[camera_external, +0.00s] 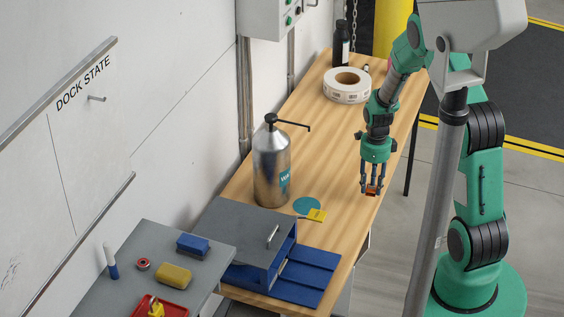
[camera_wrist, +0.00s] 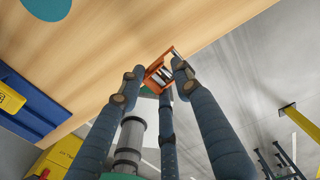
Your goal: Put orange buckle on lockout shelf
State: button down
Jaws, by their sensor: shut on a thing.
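The orange buckle (camera_wrist: 157,76) is held between the tips of my gripper's blue fingers in the wrist view. It also shows in the external view (camera_external: 372,191), just below the fingers. My gripper (camera_external: 371,184) is shut on it and points down near the right edge of the wooden table. The buckle appears to be above the tabletop, though the gap is hard to judge. No shelf is labelled as the lockout shelf. A grey shelf (camera_external: 133,258) at the lower left, beneath the DOCK STATE board, holds small items; I cannot tell whether it is the lockout shelf.
The wooden table (camera_external: 322,158) has a metal pump bottle (camera_external: 270,170), a tape roll (camera_external: 347,86), a dark bottle (camera_external: 341,45) and a yellow tag (camera_external: 317,215). A grey cabinet (camera_external: 237,230) with an open blue drawer (camera_external: 305,275) stands between my gripper and the grey shelf.

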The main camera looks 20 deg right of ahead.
jog(key=n, duration=0.2)
jog(key=a+r+n, duration=0.1)
jog(key=n, duration=0.1)
jog(key=a+n, duration=0.1)
jog(key=n, duration=0.1)
jog(key=shift+r, duration=0.3)
jog(key=a+r+n, duration=0.2)
jog(key=a+n, duration=0.1)
jog(key=n, duration=0.6)
jog(key=s+a+r+n, duration=0.1)
jog(key=a+r+n, duration=0.1)
jog(key=n, duration=0.8)
jog(key=shift+a+r+n, duration=0.2)
jog(key=shift+a+n, duration=0.1)
jog(key=shift+a, duration=0.15)
